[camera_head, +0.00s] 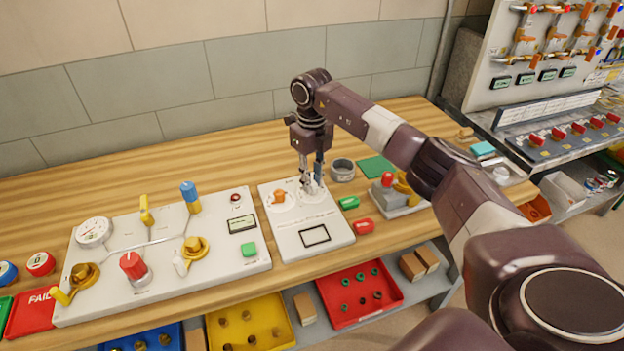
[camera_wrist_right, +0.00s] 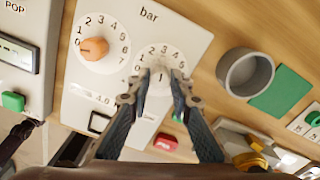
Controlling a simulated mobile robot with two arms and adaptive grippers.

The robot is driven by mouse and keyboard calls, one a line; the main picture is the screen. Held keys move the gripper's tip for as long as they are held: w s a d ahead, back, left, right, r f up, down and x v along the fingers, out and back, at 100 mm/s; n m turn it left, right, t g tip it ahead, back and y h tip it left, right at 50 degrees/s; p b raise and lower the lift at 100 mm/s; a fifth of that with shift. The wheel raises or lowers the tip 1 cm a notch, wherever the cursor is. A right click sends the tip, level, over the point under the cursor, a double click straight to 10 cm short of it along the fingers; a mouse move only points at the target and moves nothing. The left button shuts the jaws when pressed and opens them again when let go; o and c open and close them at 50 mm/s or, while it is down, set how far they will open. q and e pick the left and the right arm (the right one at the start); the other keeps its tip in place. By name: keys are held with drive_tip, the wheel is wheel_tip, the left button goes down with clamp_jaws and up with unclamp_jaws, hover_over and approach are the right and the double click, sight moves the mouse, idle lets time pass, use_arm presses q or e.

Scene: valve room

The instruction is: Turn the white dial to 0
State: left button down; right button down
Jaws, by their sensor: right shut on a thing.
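The white dial (camera_wrist_right: 160,76) sits on the white panel (camera_wrist_right: 185,35), inside a printed ring of numbers. My right gripper (camera_wrist_right: 159,80) is shut on the dial, one finger on each side. In the head view the gripper (camera_head: 312,188) points down at the panel (camera_head: 283,240) and hides most of the dial. My left gripper is not in view.
An orange dial (camera_head: 279,196) is close on the left on the same panel. A grey ring (camera_head: 343,168), a green square (camera_head: 377,167) and red and green tags lie to the right. A larger valve panel (camera_head: 120,290) stands to the left. A tiled wall is behind.

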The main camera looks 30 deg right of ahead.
drive_tip(key=shift+n, duration=0.4)
drive_tip(key=n+b, duration=0.1)
drive_tip(key=n, duration=0.2)
drive_tip(key=n+b, duration=0.1)
drive_tip(key=n, duration=0.3)
drive_tip(key=shift+n, duration=0.3)
drive_tip(key=n, duration=0.5)
drive_tip(key=shift+r+b, duration=0.1)
drive_tip(key=shift+b, duration=0.3)
drive_tip(key=shift+n, duration=2.2)
drive_tip(key=shift+w, duration=0.1)
drive_tip(key=c, duration=1.7)
unclamp_jaws()
drive_tip(key=shift+c, duration=0.2)
